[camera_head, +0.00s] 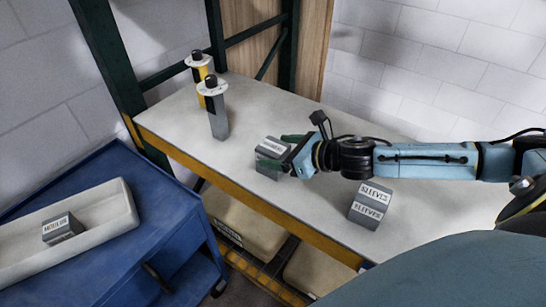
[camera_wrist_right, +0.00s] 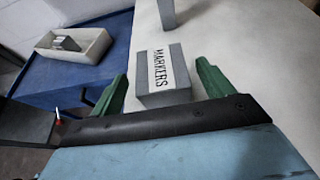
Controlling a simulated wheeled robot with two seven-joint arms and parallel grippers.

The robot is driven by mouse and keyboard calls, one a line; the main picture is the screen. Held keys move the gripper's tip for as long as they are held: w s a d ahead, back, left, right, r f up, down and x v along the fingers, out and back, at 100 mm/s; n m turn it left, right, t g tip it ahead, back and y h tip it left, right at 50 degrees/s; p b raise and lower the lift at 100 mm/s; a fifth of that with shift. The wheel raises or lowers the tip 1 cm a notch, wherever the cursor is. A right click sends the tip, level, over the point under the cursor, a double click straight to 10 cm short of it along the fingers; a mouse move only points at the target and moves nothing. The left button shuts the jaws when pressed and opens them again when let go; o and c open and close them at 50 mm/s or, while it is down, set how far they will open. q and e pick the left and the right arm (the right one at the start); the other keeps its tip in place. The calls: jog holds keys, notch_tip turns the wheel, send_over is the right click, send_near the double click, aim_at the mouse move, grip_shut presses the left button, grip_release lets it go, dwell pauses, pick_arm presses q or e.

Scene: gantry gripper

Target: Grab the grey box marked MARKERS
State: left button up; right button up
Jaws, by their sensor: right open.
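The grey box marked MARKERS (camera_wrist_right: 163,72) stands on the white shelf, with its label facing up in the right wrist view. In the head view the box (camera_head: 268,149) is partly hidden by my right gripper (camera_head: 281,153). The green fingers of my right gripper (camera_wrist_right: 160,85) are open, one on each side of the box's near part. I cannot tell whether either finger touches it. My left gripper is not in view.
A grey SLEEVES box (camera_head: 369,205) stands on the shelf (camera_head: 185,133) below my right arm. Two post-like items, one grey (camera_head: 218,118) and one yellow (camera_head: 197,62), stand farther back. A blue cart (camera_head: 163,201) holds a white tray (camera_head: 112,226) with another labelled grey box (camera_head: 62,229).

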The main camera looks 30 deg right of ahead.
aim_at(267, 148)
jog(key=shift+x, duration=2.15)
jog(key=shift+d+r, duration=0.1)
jog(key=shift+w, duration=0.1)
jog(key=c, duration=1.3)
